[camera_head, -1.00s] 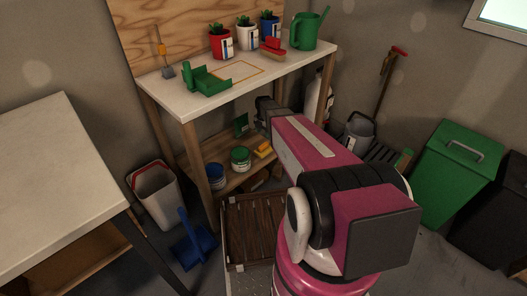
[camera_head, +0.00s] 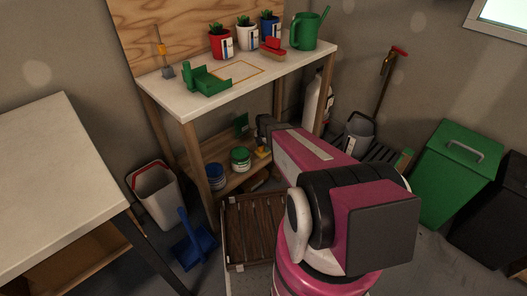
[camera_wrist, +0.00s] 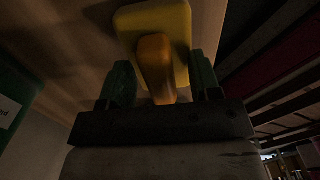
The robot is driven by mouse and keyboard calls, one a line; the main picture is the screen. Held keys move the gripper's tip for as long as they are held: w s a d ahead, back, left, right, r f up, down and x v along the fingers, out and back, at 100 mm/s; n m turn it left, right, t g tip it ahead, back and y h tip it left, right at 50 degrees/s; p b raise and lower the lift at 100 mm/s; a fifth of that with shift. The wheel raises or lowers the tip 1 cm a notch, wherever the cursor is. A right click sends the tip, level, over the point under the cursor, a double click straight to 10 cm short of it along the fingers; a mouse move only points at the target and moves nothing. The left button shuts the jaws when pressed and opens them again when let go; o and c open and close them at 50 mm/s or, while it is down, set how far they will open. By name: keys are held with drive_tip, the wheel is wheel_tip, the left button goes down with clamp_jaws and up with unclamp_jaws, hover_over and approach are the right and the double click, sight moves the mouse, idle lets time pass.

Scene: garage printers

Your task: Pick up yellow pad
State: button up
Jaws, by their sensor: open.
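The yellow pad (camera_wrist: 178,24) is in the wrist view at the top centre, a flat yellow block with an orange-yellow handle (camera_wrist: 154,62) on it. My gripper (camera_wrist: 164,82) is open, with one dark green finger on each side of the handle. I cannot tell whether either finger touches it. In the head view the pad (camera_head: 262,152) is a small yellow patch on the lower wooden shelf, partly hidden by my arm. My gripper's fingers are hidden there.
On the lower shelf (camera_head: 214,154) a green-labelled can (camera_head: 240,160) and a blue can (camera_head: 215,176) stand left of the pad. The white upper top (camera_head: 205,102) is above the shelf and holds pots and a green watering can (camera_head: 305,31). A wooden crate (camera_head: 250,230) stands on the floor.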

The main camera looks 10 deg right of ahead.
clamp_jaws()
wheel_tip(320, 180, up, 10)
drive_tip(key=shift+r, duration=0.1)
idle(0.5)
drive_tip(key=c, duration=0.7)
unclamp_jaws()
drive_tip(key=shift+c, duration=1.1)
drive_tip(key=shift+s, duration=0.1)
